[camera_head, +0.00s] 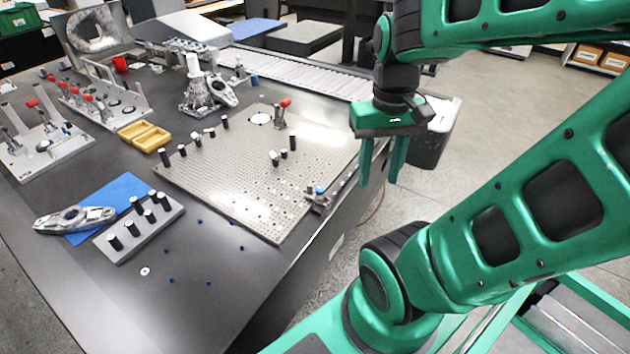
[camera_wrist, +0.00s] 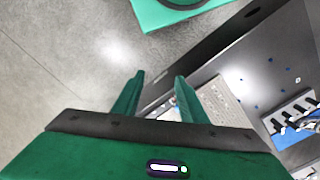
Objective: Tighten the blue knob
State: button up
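The blue knob (camera_head: 320,190) is small and sits on a metal clamp fixture at the near right edge of the perforated plate (camera_head: 215,172), close to the table's edge. My gripper (camera_head: 379,178) is open and empty, with its two green fingers pointing down. In the head view it hangs to the right of the knob, apart from it and past the table's edge. In the wrist view the open fingers (camera_wrist: 160,76) stand apart over the floor and table edge. A small part of the fixture shows between them, but the knob is not clear there.
The dark table (camera_head: 205,315) holds a red-knobbed clamp (camera_head: 280,112) on the plate. A grey block with black-topped pins (camera_head: 128,242), a blue mat (camera_head: 130,185) and a yellow tray (camera_head: 143,137) stand left. A grey bin (camera_head: 436,140) is behind my gripper. The near table is mostly clear.

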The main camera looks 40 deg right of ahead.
jog(key=w+d+f+n+g, duration=0.15)
jog(key=w+n, duration=0.35)
jog(key=w, duration=0.8)
jog(key=n+g+h, duration=0.2)
jog(key=n+g, duration=0.1)
jog(key=n, duration=0.2)
send_near(319, 188)
jog(key=shift+t, duration=0.25)
jog(key=x, duration=0.7)
jog(key=shift+s+d+f, duration=0.1)
jog(key=shift+s+f, duration=0.05)
jog(key=shift+s, duration=0.25)
jog(key=shift+y, duration=0.3)
grip_shut()
